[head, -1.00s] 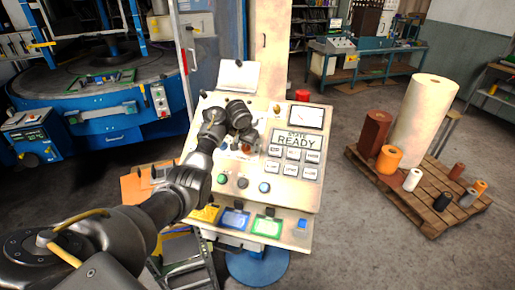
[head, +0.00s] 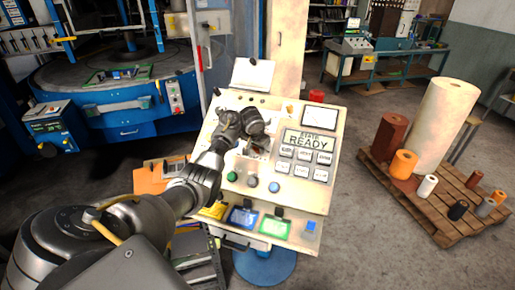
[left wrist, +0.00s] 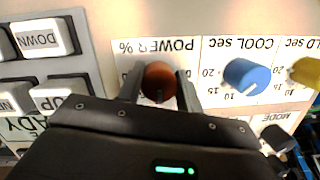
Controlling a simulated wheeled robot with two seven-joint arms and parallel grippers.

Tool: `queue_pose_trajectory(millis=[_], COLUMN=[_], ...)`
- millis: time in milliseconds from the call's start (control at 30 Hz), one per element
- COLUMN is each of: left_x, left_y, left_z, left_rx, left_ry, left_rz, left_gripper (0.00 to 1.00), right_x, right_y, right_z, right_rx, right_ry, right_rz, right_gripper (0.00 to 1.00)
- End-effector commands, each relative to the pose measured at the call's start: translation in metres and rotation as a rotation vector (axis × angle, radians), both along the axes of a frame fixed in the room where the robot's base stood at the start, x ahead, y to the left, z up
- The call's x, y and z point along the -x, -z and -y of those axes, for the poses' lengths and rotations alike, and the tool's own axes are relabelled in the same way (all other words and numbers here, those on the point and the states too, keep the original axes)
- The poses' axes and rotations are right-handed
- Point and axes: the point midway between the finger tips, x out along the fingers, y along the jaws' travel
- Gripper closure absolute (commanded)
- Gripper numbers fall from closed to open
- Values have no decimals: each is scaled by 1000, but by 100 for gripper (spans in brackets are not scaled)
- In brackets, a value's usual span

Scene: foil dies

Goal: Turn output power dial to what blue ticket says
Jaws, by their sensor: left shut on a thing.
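The orange-brown output power dial (left wrist: 158,82) sits under the "POWER %" label in the left wrist view, which shows the panel upside down. My left gripper (left wrist: 160,88) is shut on this dial, one finger on each side. The dial's pointer and most of its scale are hidden. In the head view my left gripper (head: 258,150) is over the sloped control panel (head: 222,135) and covers the dial. The blue ticket (head: 241,217) is clipped to the panel's lower ledge, between a yellow ticket (head: 213,210) and a green one (head: 275,228). Its writing is too small to read.
A blue dial (left wrist: 246,76) marked "COOL sec" and a yellow dial (left wrist: 306,71) stand beside the power dial. Grey buttons (left wrist: 45,38) lie on the other side. The display (head: 310,141) reads "READY". A pallet (head: 432,213) with rolls stands at the right.

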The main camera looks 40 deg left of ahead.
Motion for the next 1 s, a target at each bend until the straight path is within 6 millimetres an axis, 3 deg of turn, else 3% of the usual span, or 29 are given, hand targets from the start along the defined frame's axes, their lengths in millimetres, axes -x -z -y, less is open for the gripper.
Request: queue_pose_trajectory(millis=[467, 1000], left_x=[-2, -3], left_y=[-2, -4], left_z=[0, 0], left_rx=[-73, -341], left_ry=[109, 514], left_rz=[-23, -119], left_gripper=[88, 88], right_x=[0, 0], right_y=[0, 0], right_z=[-2, -2], right_rx=[-2, -2], right_ry=[1, 0], right_rz=[1, 1], right_gripper=[43, 43])
